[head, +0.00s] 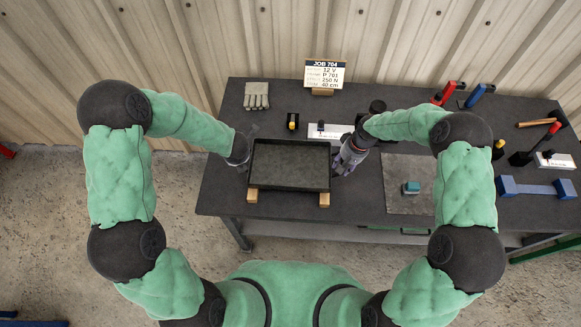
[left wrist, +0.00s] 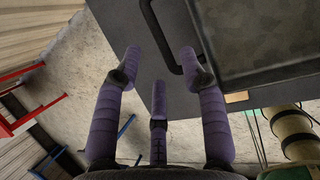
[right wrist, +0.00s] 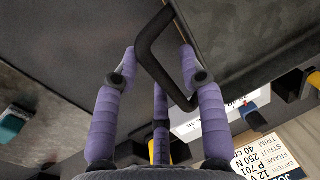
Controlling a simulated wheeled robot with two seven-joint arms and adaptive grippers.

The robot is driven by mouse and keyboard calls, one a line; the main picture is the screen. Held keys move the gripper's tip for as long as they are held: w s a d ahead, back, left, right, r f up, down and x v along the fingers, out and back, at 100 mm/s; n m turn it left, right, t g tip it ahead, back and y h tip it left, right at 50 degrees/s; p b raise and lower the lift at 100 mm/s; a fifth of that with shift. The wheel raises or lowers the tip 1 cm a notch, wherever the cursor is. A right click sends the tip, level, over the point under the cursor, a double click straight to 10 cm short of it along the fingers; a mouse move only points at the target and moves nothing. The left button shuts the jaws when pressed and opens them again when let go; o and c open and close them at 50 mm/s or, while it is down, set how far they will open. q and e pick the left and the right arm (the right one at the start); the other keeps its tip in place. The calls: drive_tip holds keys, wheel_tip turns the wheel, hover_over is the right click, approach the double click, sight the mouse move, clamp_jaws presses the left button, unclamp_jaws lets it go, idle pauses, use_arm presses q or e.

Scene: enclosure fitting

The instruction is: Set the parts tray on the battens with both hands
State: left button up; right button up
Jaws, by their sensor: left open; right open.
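The dark parts tray (head: 290,180) is over two light wooden battens, the left batten (head: 252,196) and the right batten (head: 324,200), whose front ends stick out below its near edge. It looks level and seems to rest on them; the contact is hidden. My left gripper (head: 243,163) is open at the tray's left end. In the left wrist view the tray's black handle (left wrist: 168,40) lies between the open fingers (left wrist: 160,62). My right gripper (head: 343,163) is open at the right end. In the right wrist view the other handle (right wrist: 147,48) passes between its fingers (right wrist: 157,62).
The grey workbench (head: 225,185) carries gloves (head: 256,95), a job sign (head: 326,75), a grey mat (head: 400,170) with a teal block (head: 411,187), and a blue bar (head: 537,188). Tools lie at the back right. Bare bench shows left of the tray.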

drive_tip(key=shift+r, duration=0.1)
use_arm(q)
drive_tip(key=v, duration=0.6)
use_arm(e)
wheel_tip(320, 180, up, 12)
drive_tip(key=d, duration=0.2)
drive_tip(key=shift+d+f, duration=0.15)
drive_tip(key=shift+f, duration=0.05)
use_arm(q)
drive_tip(key=shift+s+r, duration=0.15)
